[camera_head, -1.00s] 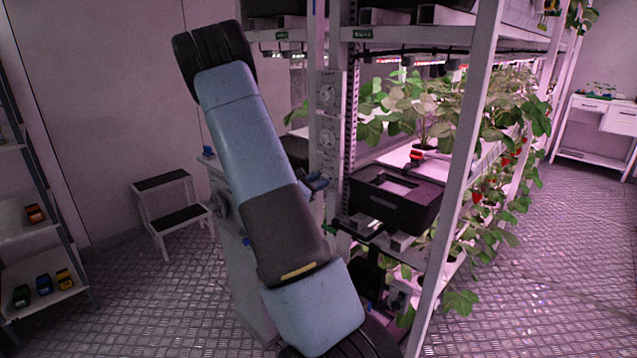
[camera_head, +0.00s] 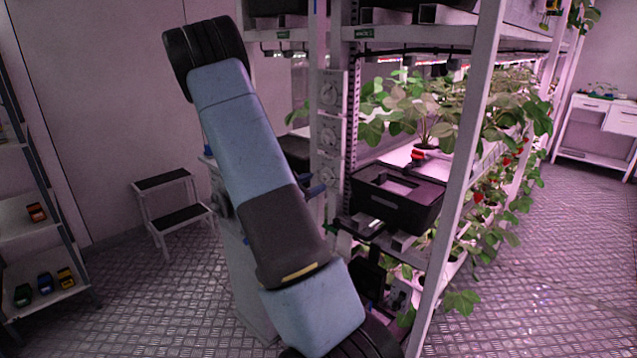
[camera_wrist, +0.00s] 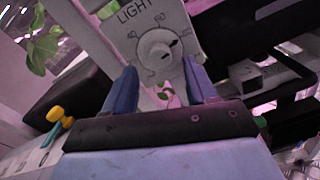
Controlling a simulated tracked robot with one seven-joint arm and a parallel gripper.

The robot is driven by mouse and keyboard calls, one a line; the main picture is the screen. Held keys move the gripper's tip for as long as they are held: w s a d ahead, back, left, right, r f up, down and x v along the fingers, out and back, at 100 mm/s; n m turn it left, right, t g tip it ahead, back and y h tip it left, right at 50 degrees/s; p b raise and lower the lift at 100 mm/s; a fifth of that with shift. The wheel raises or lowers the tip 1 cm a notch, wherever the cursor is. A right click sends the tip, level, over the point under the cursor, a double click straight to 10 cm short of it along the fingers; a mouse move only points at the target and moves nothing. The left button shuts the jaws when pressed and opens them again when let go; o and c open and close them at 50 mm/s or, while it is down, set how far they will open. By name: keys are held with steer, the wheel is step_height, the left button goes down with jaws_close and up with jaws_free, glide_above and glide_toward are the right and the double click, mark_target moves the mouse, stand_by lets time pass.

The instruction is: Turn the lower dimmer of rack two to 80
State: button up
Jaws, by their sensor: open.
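A dimmer with a round pale knob (camera_wrist: 158,54) sits on a white plate marked LIGHT, with numbers around it, in the wrist view. Dark marks show on the knob's right side; its exact setting is hard to read. My gripper (camera_wrist: 160,68) is open, with one blue finger at each side below the knob, and nothing is held. In the head view, an upper dial (camera_head: 328,91), a middle dial (camera_head: 328,136) and a low dial (camera_head: 327,171) line the rack post. My gripper (camera_head: 318,188) shows partly there, beside the post near the low dial, mostly hidden behind my arm.
A black crate (camera_head: 395,213) sticks out of the rack right of the dials. Strawberry plants (camera_head: 425,105) fill the shelf behind. A step stool (camera_head: 170,207) stands at the left.

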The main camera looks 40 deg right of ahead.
steer(key=a, duration=1)
steer(key=shift+s+a, duration=0.25)
steer(key=shift+a, duration=0.05)
steer(key=shift+s+r, duration=0.1)
steer(key=s+a+r+m+g+y, duration=0.2)
steer(key=s+a+r+m+y, duration=0.25)
steer(key=s, duration=0.25)
steer(key=s+a+r+m+g+y, duration=0.1)
steer(key=s+a+r+m+y, duration=0.3)
steer(key=s, duration=0.3)
steer(key=s+a+r+m+t+y, duration=0.3)
steer(key=s+a+r+y, duration=0.1)
steer(key=a, duration=0.4)
steer(key=s+a+r+m+t+y, duration=0.3)
steer(key=s+a+r+t+y, duration=0.1)
steer(key=s+a+r, duration=0.3)
steer(key=shift+a+t+y, duration=0.3)
steer(key=shift+a+y, duration=0.35)
steer(key=shift+a, duration=0.45)
steer(key=shift+m, duration=0.25)
steer(key=shift+c, duration=0.3)
